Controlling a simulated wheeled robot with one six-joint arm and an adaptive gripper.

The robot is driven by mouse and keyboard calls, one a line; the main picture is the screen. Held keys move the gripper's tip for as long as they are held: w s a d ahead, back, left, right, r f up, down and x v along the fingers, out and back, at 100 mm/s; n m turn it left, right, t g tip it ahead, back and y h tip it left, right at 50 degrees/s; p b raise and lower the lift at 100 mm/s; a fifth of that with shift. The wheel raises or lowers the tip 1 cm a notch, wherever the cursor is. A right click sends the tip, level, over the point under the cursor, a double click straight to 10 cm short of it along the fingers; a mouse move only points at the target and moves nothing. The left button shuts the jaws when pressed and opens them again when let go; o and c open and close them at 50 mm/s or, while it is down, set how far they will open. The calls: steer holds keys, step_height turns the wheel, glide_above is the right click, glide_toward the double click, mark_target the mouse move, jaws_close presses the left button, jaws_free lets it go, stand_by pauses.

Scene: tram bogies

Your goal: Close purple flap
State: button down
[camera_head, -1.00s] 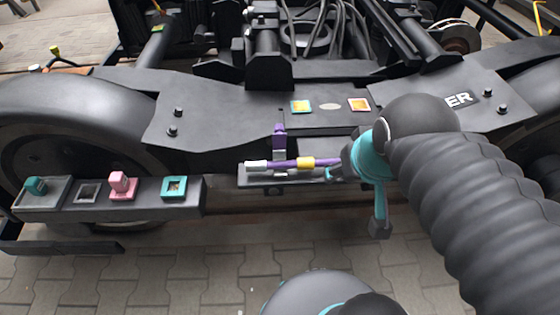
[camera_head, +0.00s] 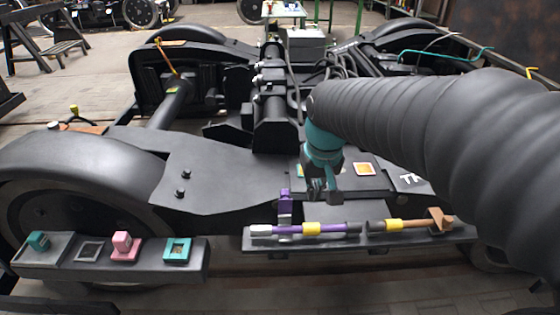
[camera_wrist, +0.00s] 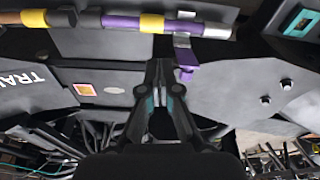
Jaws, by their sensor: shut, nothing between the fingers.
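A purple flap (camera_head: 285,202) with a grey lower part stands upright at the back of a narrow dark ledge. It also shows in the wrist view as a small purple tab (camera_wrist: 186,73) on a grey strip. In front of it on the ledge lies a purple rod (camera_head: 338,228) with a yellow band and a pale left end; it also shows in the wrist view (camera_wrist: 121,22). My gripper (camera_head: 322,198) is shut and empty, behind the rod and to the right of the flap, apart from it. In the wrist view its fingers (camera_wrist: 158,80) are together.
A brown rod (camera_head: 405,224) with a yellow band lies to the right on the same ledge (camera_head: 400,238). An orange-framed square (camera_head: 365,169) is on the black frame. At left, a shelf (camera_head: 62,265) carries a pink block (camera_head: 126,246) and a teal-framed socket (camera_head: 177,250).

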steer(key=g, duration=0.2)
glide_above(285, 202)
steer(key=w, duration=0.7)
step_height(285, 202, up, 5)
steer(key=w+m, duration=0.1)
steer(key=w, duration=0.2)
steer(key=s+f, duration=0.5)
steer(key=f, duration=0.6)
steer(key=shift+d+m+b, duration=0.2)
steer(key=shift+m+b, duration=0.1)
steer(key=shift+b, duration=0.1)
steer(key=shift+a+f, duration=0.1)
steer(key=shift+a, duration=0.05)
